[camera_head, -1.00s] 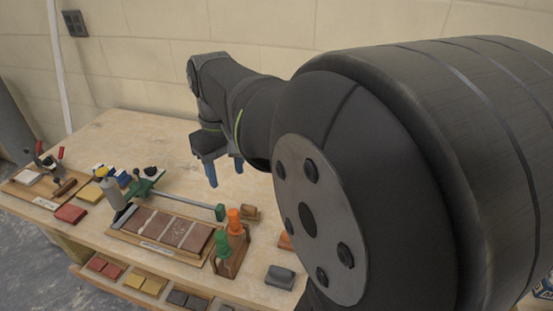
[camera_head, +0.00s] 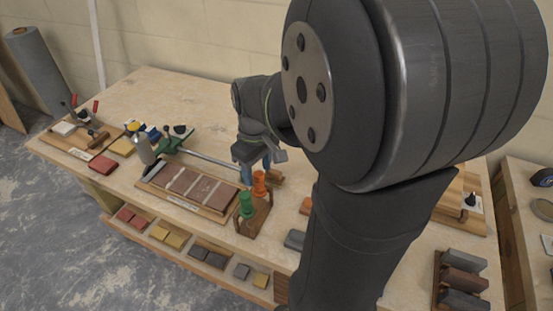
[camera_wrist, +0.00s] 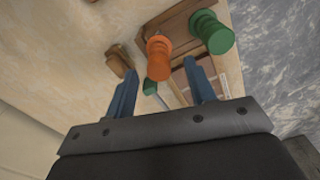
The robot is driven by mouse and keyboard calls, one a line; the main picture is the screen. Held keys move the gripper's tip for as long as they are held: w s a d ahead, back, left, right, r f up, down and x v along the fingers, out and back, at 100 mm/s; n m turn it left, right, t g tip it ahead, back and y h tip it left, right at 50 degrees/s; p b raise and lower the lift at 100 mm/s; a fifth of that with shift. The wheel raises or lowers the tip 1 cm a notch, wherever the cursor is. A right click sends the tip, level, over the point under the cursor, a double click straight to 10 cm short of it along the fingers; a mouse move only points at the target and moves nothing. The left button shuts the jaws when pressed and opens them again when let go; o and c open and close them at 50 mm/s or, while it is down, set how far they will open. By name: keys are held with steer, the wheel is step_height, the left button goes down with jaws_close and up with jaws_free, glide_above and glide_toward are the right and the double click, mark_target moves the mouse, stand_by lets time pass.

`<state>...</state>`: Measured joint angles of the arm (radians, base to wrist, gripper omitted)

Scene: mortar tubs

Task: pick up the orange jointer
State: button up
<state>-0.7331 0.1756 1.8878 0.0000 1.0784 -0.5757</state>
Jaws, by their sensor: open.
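The orange jointer (camera_head: 259,183) has its orange handle upright in a small wooden holder (camera_head: 254,222), just behind the green-handled jointer (camera_head: 246,205). My gripper (camera_head: 256,170) is open and empty, its two blue fingers just behind and above the orange handle in the head view. In the wrist view the orange jointer (camera_wrist: 158,62) appears between the blue fingertips (camera_wrist: 160,66), with the green-handled one (camera_wrist: 214,33) beyond the right finger. I cannot tell whether a finger touches the orange handle. The jointer's lower part is hidden in the holder.
A board of brown bricks (camera_head: 190,188) lies left of the holder, with a long tool with a green end behind it. A small wooden block (camera_head: 277,176) sits close to the gripper. A grey block (camera_head: 295,240) lies to the right.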

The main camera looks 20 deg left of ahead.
mark_target(259, 182)
steer(key=shift+w+f, duration=0.1)
steer(key=shift+f, duration=2.65)
steer(key=c, duration=1.1)
